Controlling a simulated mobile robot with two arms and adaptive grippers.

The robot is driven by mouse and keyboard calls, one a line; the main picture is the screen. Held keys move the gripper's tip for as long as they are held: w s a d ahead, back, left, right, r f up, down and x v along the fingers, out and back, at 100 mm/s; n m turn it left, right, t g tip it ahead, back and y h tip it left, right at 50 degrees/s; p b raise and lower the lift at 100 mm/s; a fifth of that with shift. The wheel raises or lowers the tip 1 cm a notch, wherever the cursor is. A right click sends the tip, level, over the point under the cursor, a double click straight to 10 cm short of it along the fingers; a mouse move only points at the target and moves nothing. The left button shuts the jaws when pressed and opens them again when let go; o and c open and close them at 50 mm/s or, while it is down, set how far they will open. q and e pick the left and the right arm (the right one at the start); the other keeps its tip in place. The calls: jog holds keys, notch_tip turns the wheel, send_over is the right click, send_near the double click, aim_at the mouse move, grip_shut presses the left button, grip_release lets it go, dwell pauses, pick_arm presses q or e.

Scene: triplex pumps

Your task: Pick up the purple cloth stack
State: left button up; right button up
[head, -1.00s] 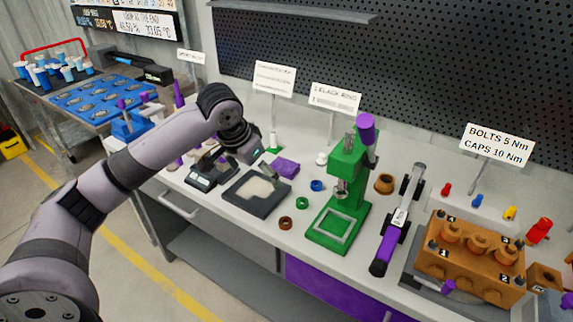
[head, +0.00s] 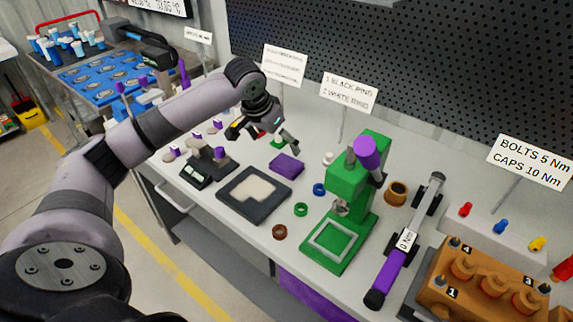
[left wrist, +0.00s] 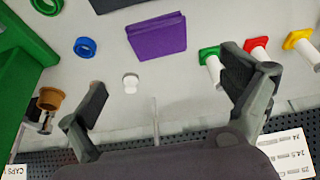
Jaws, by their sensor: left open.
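The purple cloth stack (head: 287,166) lies flat on the light bench top, to the right of a dark tray, in the head view. In the left wrist view the purple cloth stack (left wrist: 157,37) lies ahead of the fingertips, between their lines. My left gripper (head: 277,144) hangs above the bench, just behind and above the stack, apart from it. In the left wrist view the left gripper (left wrist: 168,82) has its fingers wide apart with nothing between them. My right gripper is in neither view.
The dark tray (head: 282,204) is left of the stack. A green press (head: 351,204) stands to the right, with blue (head: 319,189) and green (head: 301,209) rings between. A white sign (head: 284,65) rises behind. A small white part (left wrist: 130,83) lies near the stack.

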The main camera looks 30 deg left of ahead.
pick_arm(q)
send_over(285, 164)
jog(key=s, duration=0.2)
notch_tip(285, 164, down, 4)
jog(key=shift+w+a+f, duration=0.1)
jog(key=shift+w+f, duration=0.05)
jog(key=shift+f, duration=0.25)
jog(key=x, duration=0.3)
jog(key=p+x, duration=0.1)
jog(key=shift+s+f, duration=0.25)
jog(key=shift+f, duration=0.2)
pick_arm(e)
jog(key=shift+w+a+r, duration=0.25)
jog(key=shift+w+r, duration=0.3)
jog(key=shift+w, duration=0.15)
pick_arm(q)
jog(key=shift+c, duration=0.4)
jog(key=c, duration=0.9)
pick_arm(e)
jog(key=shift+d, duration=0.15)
